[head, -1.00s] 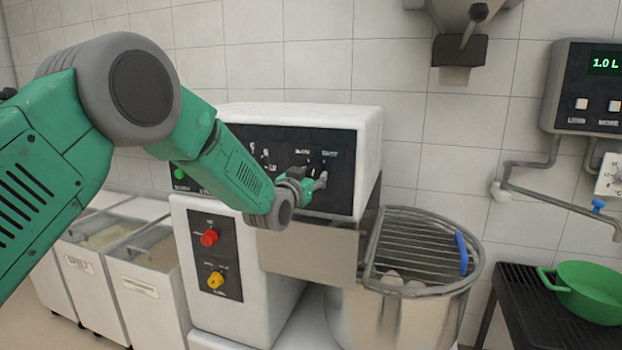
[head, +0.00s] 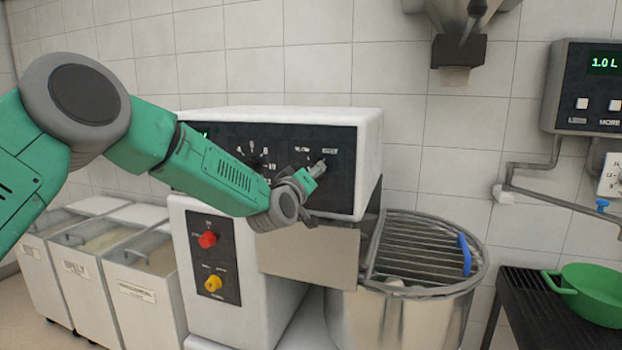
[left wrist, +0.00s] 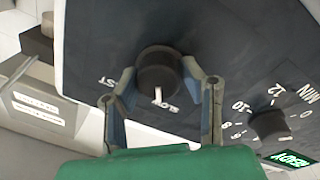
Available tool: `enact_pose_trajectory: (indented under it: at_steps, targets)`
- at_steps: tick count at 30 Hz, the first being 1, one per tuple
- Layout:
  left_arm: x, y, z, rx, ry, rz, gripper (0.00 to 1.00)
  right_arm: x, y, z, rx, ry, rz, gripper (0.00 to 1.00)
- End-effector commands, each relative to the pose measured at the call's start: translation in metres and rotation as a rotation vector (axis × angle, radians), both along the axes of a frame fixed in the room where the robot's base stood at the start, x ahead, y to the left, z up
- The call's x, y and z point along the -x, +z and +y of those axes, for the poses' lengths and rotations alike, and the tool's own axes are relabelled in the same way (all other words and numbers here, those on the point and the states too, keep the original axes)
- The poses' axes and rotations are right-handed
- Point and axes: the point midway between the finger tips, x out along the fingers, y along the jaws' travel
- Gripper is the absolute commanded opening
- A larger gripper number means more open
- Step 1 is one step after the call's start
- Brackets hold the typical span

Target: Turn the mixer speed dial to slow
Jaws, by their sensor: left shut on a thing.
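The mixer speed dial (left wrist: 160,72) is a round black knob with a white pointer mark on the dark control panel (head: 228,133) of the white mixer (head: 365,118). In the left wrist view my left gripper (left wrist: 160,88) has one finger on each side of the knob and is shut on it. The white mark points toward the bottom of that view, close to the label that reads like SLOW (left wrist: 172,108). The FAST label (left wrist: 107,82) is left of the knob. In the head view my left gripper (head: 314,172) partly hides the dial. My right gripper is not in view.
A timer knob (left wrist: 269,125) with numbers is beside the dial. Red (head: 208,239) and yellow (head: 213,283) knobs are on the mixer's lower panel. The steel bowl (head: 400,325) with its wire guard (head: 420,245) is below right. A green pot (head: 590,293) stands far right.

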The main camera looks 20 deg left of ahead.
Motion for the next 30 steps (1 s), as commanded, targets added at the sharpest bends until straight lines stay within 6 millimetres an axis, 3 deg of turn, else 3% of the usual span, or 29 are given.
enact_pose_trajectory:
  at_steps: [23,24,25,30]
  targets:
    - [-0.0014,0.0044,0.0012,0.098,0.002,-0.005,0.07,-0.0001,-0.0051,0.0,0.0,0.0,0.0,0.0]
    - [-0.0014,0.0043,0.0011,0.098,0.002,-0.005,0.5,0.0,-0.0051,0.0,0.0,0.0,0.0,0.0]
    - [-0.0013,0.0042,0.0012,0.098,0.002,-0.005,0.56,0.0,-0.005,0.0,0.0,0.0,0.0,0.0]
    - [0.0011,0.0042,0.0008,0.097,0.002,-0.004,0.56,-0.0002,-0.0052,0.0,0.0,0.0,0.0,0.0]
